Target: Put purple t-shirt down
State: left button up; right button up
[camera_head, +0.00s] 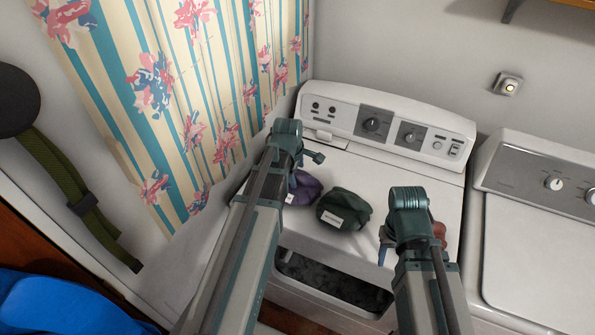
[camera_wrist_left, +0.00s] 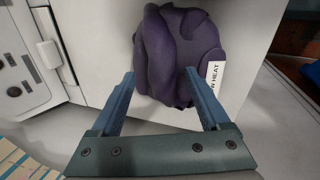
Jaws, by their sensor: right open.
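The purple t-shirt (camera_head: 303,189) lies bunched on the white top of the left machine (camera_head: 375,178), partly hidden by my left arm in the head view. In the left wrist view the purple t-shirt (camera_wrist_left: 180,52) has a white label on its right side. My left gripper (camera_wrist_left: 160,73) is over the near part of the shirt with its fingers apart, one on each side; the fingers do not look closed on the cloth. My right gripper (camera_head: 386,246) is open near the front edge of the machine top, its fingers partly hidden by its own wrist.
A dark green bundled cloth (camera_head: 344,209) with a white label lies between my two arms. A reddish item (camera_head: 439,234) shows beside my right wrist. The machine's front opening (camera_head: 335,288) holds dark cloth. A second machine (camera_head: 540,220) stands at right; a striped curtain (camera_head: 190,90) hangs at left.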

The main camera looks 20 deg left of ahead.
pick_arm(q)
jog(key=shift+s+a, duration=0.2)
jog(key=shift+s, duration=0.1)
jog(key=shift+s+r+p, duration=0.15)
jog(key=shift+r+p, duration=0.15)
jog(key=shift+p, duration=0.05)
jog(key=p+v, duration=1.1)
jog(key=shift+r, duration=0.2)
pick_arm(e)
notch_tip(320, 180, up, 12)
jog(key=shift+s+a+f, duration=0.15)
jog(key=shift+s+a, duration=0.1)
jog(key=shift+s, duration=0.1)
